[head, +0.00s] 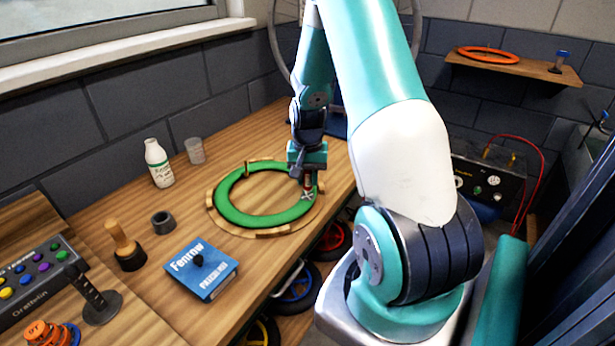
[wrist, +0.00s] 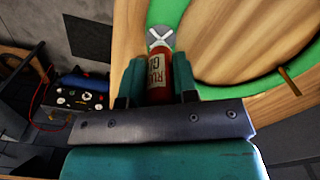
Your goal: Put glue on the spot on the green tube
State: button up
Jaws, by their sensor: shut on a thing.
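The green tube (head: 262,219) lies as a ring on a round wooden holder on the bench. A grey spot with a white X (wrist: 160,36) is on the tube's right side, seen in both views. My gripper (head: 307,178) is over that side, pointing down. In the wrist view its two fingers are shut on a small red glue bottle (wrist: 157,76) with a pale label, partly readable. The bottle's far end overlaps the lower edge of the X spot in that view. I cannot tell whether it touches. Any glue on the spot cannot be made out.
A wooden peg (head: 247,170) rises by the ring's back. Bare bench lies between.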

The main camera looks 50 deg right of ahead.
jog(key=shift+w+d+r, duration=0.1)
jog(key=shift+d, duration=0.25)
jog(key=shift+a, duration=0.15)
jog(key=shift+s+a, duration=0.35)
jog(key=shift+a, duration=0.45)
jog(key=shift+w+d, duration=0.2)
jog(key=shift+d, duration=0.3)
jog(key=shift+w+d, duration=0.15)
jog(key=shift+d, duration=0.3)
jog(key=shift+a, duration=0.1)
jog(key=shift+s+a, duration=0.35)
jog(key=shift+a, duration=0.55)
jog(key=shift+d, duration=0.2)
